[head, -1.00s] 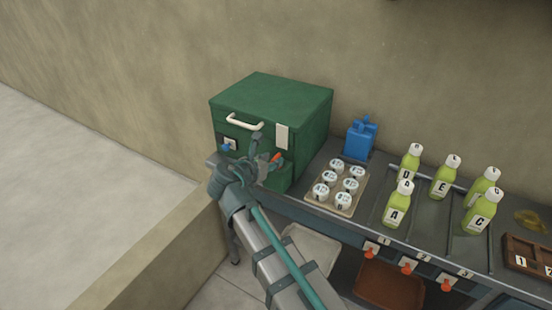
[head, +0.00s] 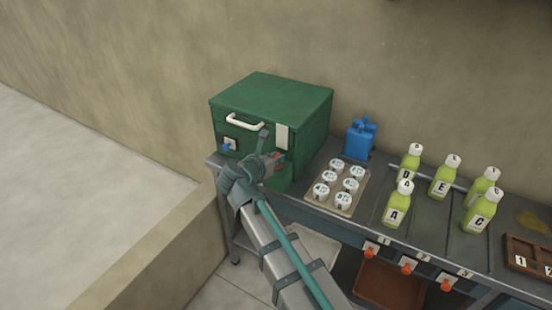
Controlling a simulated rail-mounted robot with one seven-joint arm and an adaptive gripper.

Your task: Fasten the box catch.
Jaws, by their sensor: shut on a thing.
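The green box (head: 258,97) stands at the left end of the bench with its lid down. A white handle (head: 244,123) is on its front. A pale upright strip (head: 281,136) is near the box's front right corner.
A small plate with a blue piece (head: 228,146) is on the box's front left. A tray of white-capped jars (head: 344,208), a blue container (head: 361,138) and several green bottles (head: 398,203) stand to the right. Orange taps (head: 407,268) line the bench's front edge.

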